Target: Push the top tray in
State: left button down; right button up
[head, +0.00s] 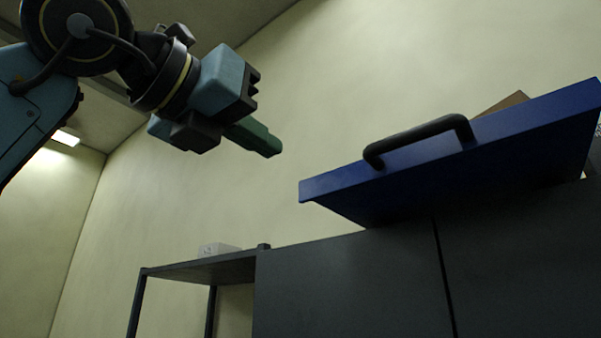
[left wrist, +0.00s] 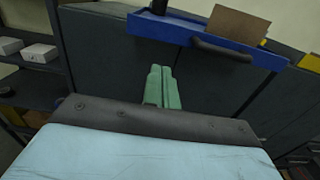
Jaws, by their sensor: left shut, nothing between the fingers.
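The top tray (head: 340,183) is blue with a black handle (head: 418,137) on its front. It sticks out from the top of a dark grey cabinet (head: 345,285), seen from below in the head view. In the left wrist view the tray (left wrist: 180,33) is at the top, with its handle (left wrist: 221,48) and a brown box (left wrist: 237,25) in it. My left gripper (head: 272,150) is shut and empty, with green fingers, left of the tray and apart from it. Its fingers (left wrist: 159,88) point towards the cabinet front in the left wrist view. My right gripper is not in view.
A dark shelf rack (head: 185,270) with a white box (head: 217,249) on it stands left of the cabinet. White boxes (left wrist: 38,53) also show on shelves in the left wrist view. A dark object (left wrist: 159,7) stands at the tray's left end. Space before the wall is free.

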aim_at(336, 190)
pick_arm(q)
jog(key=p+x, duration=0.5)
jog(key=x, duration=0.8)
jog(key=shift+w+d, duration=0.2)
jog(key=shift+w, duration=0.1)
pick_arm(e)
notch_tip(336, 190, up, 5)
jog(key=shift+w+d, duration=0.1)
